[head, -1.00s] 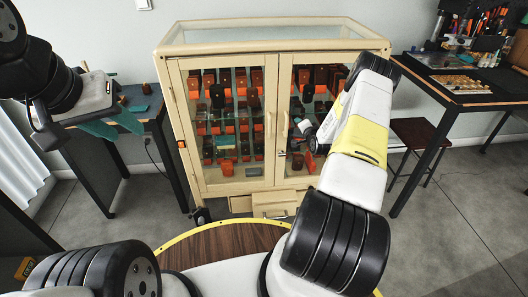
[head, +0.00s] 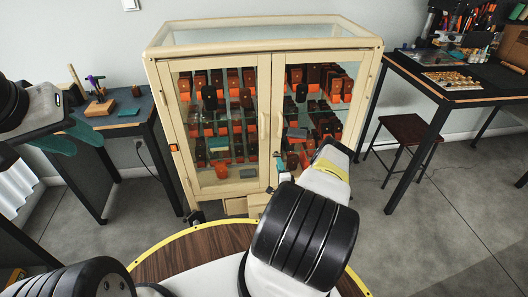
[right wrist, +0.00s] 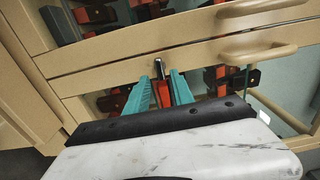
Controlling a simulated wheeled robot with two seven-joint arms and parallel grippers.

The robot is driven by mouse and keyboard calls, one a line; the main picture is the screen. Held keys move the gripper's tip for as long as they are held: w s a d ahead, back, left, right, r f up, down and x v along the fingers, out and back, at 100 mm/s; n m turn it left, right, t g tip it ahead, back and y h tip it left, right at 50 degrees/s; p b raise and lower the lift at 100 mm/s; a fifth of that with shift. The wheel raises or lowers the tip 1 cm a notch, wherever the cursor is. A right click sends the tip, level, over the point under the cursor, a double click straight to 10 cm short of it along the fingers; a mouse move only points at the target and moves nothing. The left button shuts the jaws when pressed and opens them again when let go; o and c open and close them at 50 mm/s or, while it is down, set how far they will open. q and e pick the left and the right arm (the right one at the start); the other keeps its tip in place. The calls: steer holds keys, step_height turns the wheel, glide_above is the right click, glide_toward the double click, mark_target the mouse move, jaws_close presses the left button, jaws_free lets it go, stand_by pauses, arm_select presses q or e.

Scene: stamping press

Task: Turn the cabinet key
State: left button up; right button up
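The cream cabinet (head: 152,75) has two glazed doors, both shut, with upright handles where they meet. In the right wrist view a small dark piece, apparently the key (right wrist: 158,68), sits on the door frame near a handle. My right gripper (right wrist: 165,75) is at the door front with its teal fingers apart, their tips close to either side of the key. Whether they touch it I cannot tell. In the head view my right gripper (head: 281,170) is mostly hidden behind my arm. My left gripper (head: 72,138) is open and empty at the far left.
Several red and dark blocks stand on shelves behind the glass. A side desk (head: 126,120) stands left of the cabinet. A workbench (head: 455,97) and a stool (head: 408,128) stand to the right. Grey floor is clear at the right.

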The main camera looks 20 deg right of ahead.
mark_target(276, 155)
steer(key=x, duration=0.5)
steer(key=shift+w, duration=0.1)
jaws_close()
steer(key=m, duration=1.7)
steer(key=shift+c, duration=1.2)
jaws_free()
steer(key=shift+m, duration=0.4)
steer(key=o, duration=0.5)
